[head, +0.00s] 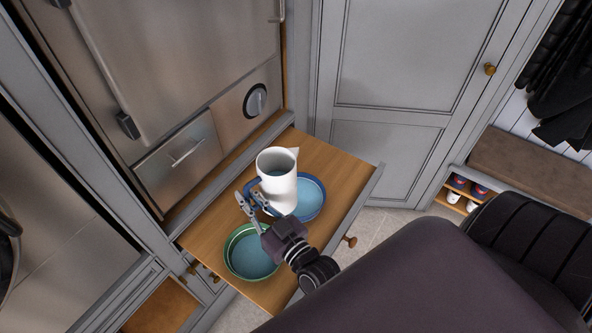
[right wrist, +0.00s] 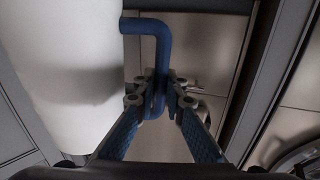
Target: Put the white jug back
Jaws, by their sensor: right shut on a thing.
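The white jug (head: 279,184) has a blue handle and stands roughly upright over the pulled-out wooden shelf, in front of the blue bowl (head: 313,199). My right gripper (head: 250,197) is shut on the jug's blue handle. In the right wrist view the handle (right wrist: 161,55) runs down between the two fingers, and the white jug body (right wrist: 65,75) fills the left side. Whether the jug's base touches the shelf or hangs above it I cannot tell. My left gripper is not in view.
The wooden pull-out shelf (head: 335,170) also carries a green-rimmed bowl (head: 248,254), nearer my side. A steel appliance front (head: 185,60) rises behind the shelf. A grey cabinet door (head: 400,60) is to the right. Bare wood shows at the shelf's back and right.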

